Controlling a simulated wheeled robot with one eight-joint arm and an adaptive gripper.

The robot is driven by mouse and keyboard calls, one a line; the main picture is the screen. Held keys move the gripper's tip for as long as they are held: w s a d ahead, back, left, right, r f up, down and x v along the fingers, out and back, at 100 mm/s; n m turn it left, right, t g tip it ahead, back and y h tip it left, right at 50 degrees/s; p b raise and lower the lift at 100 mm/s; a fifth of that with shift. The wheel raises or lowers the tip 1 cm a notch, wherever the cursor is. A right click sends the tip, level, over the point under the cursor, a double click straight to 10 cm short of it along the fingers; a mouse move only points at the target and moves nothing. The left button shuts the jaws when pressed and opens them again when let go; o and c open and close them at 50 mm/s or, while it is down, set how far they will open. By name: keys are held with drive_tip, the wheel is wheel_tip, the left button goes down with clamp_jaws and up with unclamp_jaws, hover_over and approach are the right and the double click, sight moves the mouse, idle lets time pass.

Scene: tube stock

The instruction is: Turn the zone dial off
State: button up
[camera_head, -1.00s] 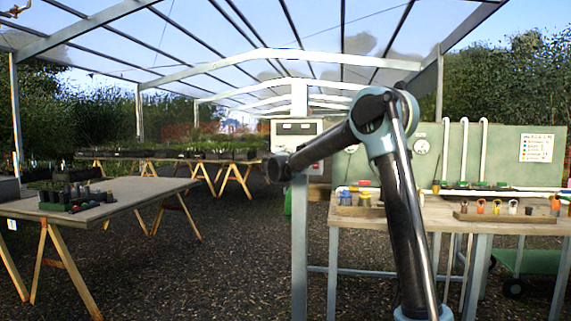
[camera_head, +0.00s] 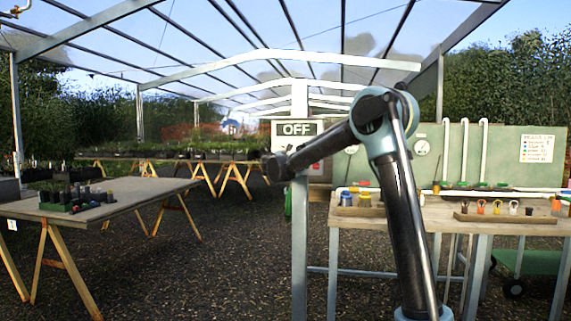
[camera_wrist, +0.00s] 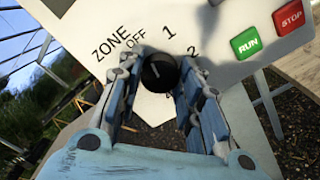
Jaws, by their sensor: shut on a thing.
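The zone dial (camera_wrist: 161,68) is a round black knob on a white panel (camera_wrist: 230,80) in the wrist view. Printed labels ZONE, OFF, 1 and 2 stand around it. My gripper (camera_wrist: 160,77) is shut on the dial, with one finger on each side. A small light mark shows on the knob's face; its exact direction is hard to tell. In the head view, the control box's display (camera_head: 297,129) reads OFF. My arm covers the dial and gripper there.
A green RUN button (camera_wrist: 246,42) and a red STOP button (camera_wrist: 289,17) sit on the panel, right of the dial. A table (camera_head: 100,200) with pots is at left.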

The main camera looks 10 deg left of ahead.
drive_tip(key=shift+n, duration=1.9)
drive_tip(key=shift+d, duration=0.1)
drive_tip(key=o, duration=1.1)
drive_tip(key=s, duration=1.1)
drive_tip(key=shift+s+a, duration=0.25)
drive_tip(key=shift+s, duration=0.15)
